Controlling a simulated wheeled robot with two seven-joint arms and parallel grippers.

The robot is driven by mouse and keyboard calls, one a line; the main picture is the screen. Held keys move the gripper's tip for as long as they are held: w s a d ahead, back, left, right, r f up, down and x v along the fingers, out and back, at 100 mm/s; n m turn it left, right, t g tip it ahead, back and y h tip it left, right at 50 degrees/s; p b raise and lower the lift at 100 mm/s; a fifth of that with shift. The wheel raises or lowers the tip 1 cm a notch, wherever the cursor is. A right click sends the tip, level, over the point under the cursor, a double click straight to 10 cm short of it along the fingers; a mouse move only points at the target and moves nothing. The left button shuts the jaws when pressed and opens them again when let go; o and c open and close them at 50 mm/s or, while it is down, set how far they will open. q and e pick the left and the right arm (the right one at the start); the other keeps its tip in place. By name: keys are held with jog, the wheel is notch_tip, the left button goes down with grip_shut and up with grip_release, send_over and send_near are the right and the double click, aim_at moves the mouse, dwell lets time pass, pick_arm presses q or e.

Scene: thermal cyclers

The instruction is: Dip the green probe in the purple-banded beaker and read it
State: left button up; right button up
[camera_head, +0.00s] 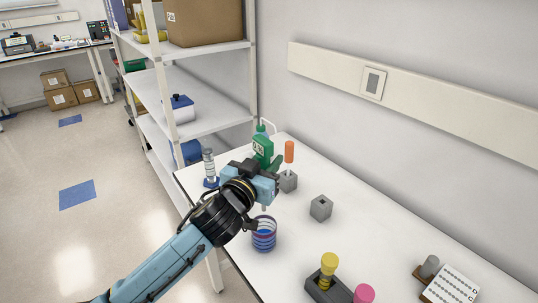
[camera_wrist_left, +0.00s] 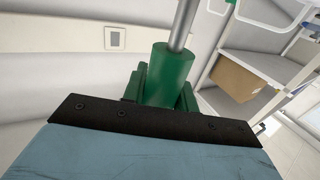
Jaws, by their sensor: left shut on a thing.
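My left gripper (camera_head: 268,180) is shut on the green probe, above and slightly behind the purple-banded beaker. In the left wrist view the probe's green handle (camera_wrist_left: 168,75) and part of its grey metal shaft (camera_wrist_left: 184,25) show. In the head view the arm hides most of the probe. A thin grey piece, apparently its shaft, shows below the gripper near the beaker's far rim; I cannot tell whether its tip is inside. The purple-banded beaker (camera_head: 264,240) stands upright on the bench with blue inside. No reading can be made out. My right gripper is not in view.
An orange-handled probe (camera_head: 289,152) stands in a grey block (camera_head: 289,184). Another grey block (camera_head: 321,208) is empty. A green-labelled bottle (camera_head: 262,149) and a cylinder (camera_head: 209,166) stand behind. A dark rack (camera_head: 325,288) holds yellow and pink-topped items. A white rack (camera_head: 452,285) is at right.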

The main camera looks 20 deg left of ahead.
pick_arm(q)
jog(key=f+b, duration=0.2)
jog(key=f, duration=0.1)
jog(key=shift+s+b, duration=0.2)
jog(key=shift+b, duration=0.15)
notch_tip(320, 180, down, 8)
jog(key=b, duration=0.6)
jog(key=shift+f+b, duration=0.25)
jog(key=shift+b, duration=0.05)
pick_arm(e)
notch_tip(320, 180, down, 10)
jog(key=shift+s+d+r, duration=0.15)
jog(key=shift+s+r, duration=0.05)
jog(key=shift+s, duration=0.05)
pick_arm(q)
jog(key=shift+w, duration=0.1)
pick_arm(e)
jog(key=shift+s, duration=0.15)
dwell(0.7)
pick_arm(q)
notch_tip(320, 180, up, 11)
jog(key=p, duration=1.1)
jog(key=shift+r, duration=0.1)
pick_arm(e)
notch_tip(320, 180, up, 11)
